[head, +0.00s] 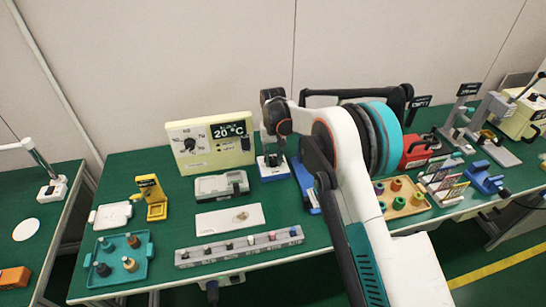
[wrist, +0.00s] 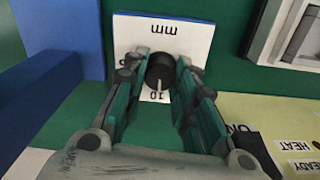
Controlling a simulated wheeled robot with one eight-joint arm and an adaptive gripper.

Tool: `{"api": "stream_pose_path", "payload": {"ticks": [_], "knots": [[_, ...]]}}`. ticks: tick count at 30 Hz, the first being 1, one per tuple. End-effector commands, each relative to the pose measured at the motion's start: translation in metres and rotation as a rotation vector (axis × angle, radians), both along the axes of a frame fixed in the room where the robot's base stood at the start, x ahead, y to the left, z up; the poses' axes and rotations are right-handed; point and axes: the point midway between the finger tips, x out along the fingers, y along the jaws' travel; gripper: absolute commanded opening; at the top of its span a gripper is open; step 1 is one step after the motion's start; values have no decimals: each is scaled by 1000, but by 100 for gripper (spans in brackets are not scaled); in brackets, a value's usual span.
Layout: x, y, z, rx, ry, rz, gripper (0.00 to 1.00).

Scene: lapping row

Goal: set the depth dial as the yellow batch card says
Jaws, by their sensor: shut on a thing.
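The depth dial is a black knob (wrist: 160,71) on a white plate (wrist: 190,35) marked "mm", with a "10" at its lower edge in the wrist view. A pale line on the knob points toward the "10"; other numbers are partly hidden by the fingers. My gripper (wrist: 160,76) is shut on the knob, a green-and-grey finger on each side. In the head view the dial's blue-and-white unit (head: 270,172) stands below my gripper (head: 274,150), and the knob is hard to make out. A yellow card holder (head: 150,196) stands at the left; its text is too small to read.
A cream heater box (head: 188,150) showing 20 °C stands behind left of the dial unit. A grey device (head: 215,187) is close on its left, a blue block (head: 306,190) close on its right. A grey rack (head: 215,253) lies along the front edge.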

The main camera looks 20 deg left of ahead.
Motion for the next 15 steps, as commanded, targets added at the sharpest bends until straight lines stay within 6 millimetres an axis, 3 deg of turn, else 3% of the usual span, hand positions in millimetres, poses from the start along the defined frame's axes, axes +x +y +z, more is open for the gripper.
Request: {"api": "stream_pose_path", "payload": {"ticks": [15], "knots": [[1, 0, 1, 1, -2, 489, 2]]}}
